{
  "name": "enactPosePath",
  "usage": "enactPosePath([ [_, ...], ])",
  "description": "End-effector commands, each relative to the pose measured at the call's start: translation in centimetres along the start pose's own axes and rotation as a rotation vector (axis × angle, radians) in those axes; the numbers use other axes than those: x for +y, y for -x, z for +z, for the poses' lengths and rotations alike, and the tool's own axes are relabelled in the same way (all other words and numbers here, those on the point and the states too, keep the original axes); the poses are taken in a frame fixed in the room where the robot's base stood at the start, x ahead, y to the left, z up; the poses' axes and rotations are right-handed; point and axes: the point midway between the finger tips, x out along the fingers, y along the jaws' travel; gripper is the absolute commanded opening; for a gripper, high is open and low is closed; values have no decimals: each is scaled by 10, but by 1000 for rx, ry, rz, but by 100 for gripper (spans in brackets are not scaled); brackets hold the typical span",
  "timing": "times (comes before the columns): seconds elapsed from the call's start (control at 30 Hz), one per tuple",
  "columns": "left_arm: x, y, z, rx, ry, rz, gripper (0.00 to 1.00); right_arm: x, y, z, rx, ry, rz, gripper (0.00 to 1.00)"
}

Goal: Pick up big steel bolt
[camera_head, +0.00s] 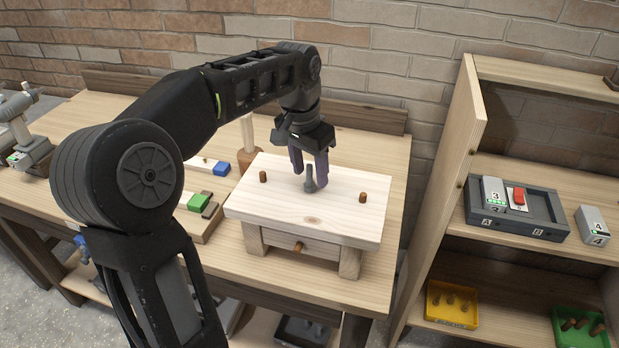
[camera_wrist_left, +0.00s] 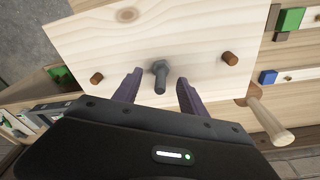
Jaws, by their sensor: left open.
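The big steel bolt (camera_head: 309,180) is grey and stands upright in the top of a small pale wooden stand (camera_head: 285,203) on the workbench. It also shows in the left wrist view (camera_wrist_left: 160,78), ahead of and between the fingertips. My left gripper (camera_head: 309,170) is open with purple-grey fingers and sits just above and behind the bolt. In the left wrist view its two fingers (camera_wrist_left: 157,80) are spread to either side of the bolt, with a gap on each side. My right gripper is in neither view.
Wooden pegs (camera_head: 263,176) stand in the stand beside the bolt. A shelf (camera_head: 475,195) at right holds a dark tray (camera_head: 515,231), a yellow bin (camera_head: 452,304) and a green bin (camera_head: 580,328).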

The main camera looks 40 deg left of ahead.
Motion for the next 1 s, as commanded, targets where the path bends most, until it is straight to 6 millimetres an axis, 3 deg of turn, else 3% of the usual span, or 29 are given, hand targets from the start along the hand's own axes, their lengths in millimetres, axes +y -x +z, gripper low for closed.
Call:
enactPosePath([
  [0.2,0,-20,0,-1,1,0,49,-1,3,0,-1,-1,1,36],
  [0.77,0,-20,0,0,0,0,49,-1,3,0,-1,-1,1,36],
  [1.0,0,-20,0,0,0,0,31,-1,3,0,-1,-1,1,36],
])
